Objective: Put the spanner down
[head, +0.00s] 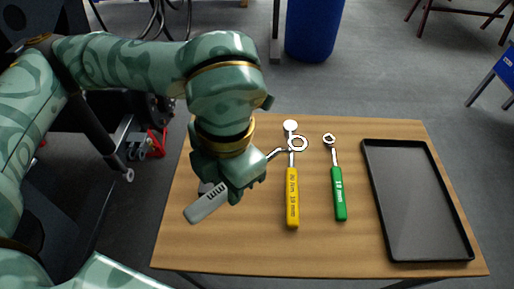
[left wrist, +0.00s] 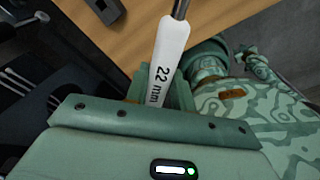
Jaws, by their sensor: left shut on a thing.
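My left gripper (head: 230,182) is shut on the handle of a spanner with a pale grey-white handle (head: 206,204). The handle reads 22 mm in the left wrist view (left wrist: 168,60). Its shaft points right and its ring head (head: 298,143) overlaps the shaft of a yellow-handled spanner (head: 292,200) in the head view. I cannot tell how high it is over the wooden table (head: 250,250). The gripper hides the middle of the held spanner. My right gripper is not in view.
A green-handled spanner (head: 339,193) lies right of the yellow one. An empty black tray (head: 466,225) lies at the table's right side. Bare wood shows at the table's front. A dark block (left wrist: 104,10) shows in the left wrist view. A blue bin (head: 313,30) stands behind the table.

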